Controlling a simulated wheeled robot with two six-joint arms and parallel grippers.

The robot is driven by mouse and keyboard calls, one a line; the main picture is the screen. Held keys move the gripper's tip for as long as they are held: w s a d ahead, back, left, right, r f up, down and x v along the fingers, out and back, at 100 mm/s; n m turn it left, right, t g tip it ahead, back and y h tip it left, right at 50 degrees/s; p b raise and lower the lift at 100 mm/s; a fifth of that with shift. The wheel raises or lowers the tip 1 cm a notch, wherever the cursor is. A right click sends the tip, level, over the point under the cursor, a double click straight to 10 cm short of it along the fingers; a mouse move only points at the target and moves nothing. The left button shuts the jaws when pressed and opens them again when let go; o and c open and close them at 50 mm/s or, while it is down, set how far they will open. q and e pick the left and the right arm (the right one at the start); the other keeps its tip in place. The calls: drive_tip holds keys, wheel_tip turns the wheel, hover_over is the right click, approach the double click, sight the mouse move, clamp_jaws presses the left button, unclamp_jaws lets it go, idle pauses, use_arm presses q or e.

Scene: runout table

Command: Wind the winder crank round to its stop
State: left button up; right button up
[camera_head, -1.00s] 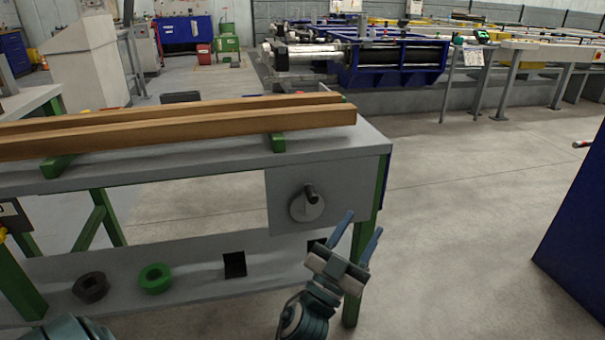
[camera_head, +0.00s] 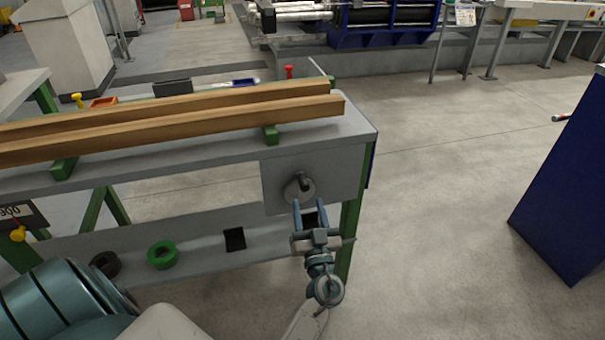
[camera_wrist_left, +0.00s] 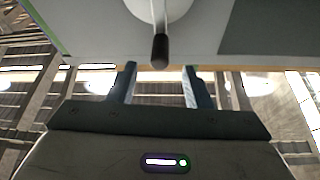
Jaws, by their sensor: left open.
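The winder crank (camera_head: 300,192) is a pale round disc with a dark knob, on the grey panel at the right end of the table. In the left wrist view the disc (camera_wrist_left: 157,8) is cut off at the top, and its black knob (camera_wrist_left: 160,50) points down toward my fingers. My left gripper (camera_head: 309,205) is just below the crank, with its blue fingers pointing up at it. In the wrist view the left gripper (camera_wrist_left: 159,70) is open and empty, with the knob in line with the gap between its fingertips. Touch cannot be told. My right gripper is not in view.
Two long wooden beams (camera_head: 180,133) lie on the table top (camera_head: 355,133). A green ring (camera_head: 162,255) and a dark ring (camera_head: 105,264) are on the lower shelf. A blue cabinet (camera_head: 570,180) stands at the right. The floor between table and cabinet is clear.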

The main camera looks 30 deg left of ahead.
sight(302, 173)
use_arm(q)
drive_tip(key=p+x, duration=0.2)
drive_tip(key=x, duration=0.5)
drive_tip(key=shift+w+a+r, duration=0.2)
drive_tip(key=shift+r, duration=0.1)
drive_tip(key=shift+w+a+r+p, duration=0.1)
drive_tip(key=shift+w+a+p, duration=0.2)
drive_tip(key=shift+w+a, duration=0.15)
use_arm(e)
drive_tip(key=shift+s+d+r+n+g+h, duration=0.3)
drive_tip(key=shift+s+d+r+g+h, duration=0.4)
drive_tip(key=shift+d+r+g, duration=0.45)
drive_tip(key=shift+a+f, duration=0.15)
use_arm(q)
clamp_jaws()
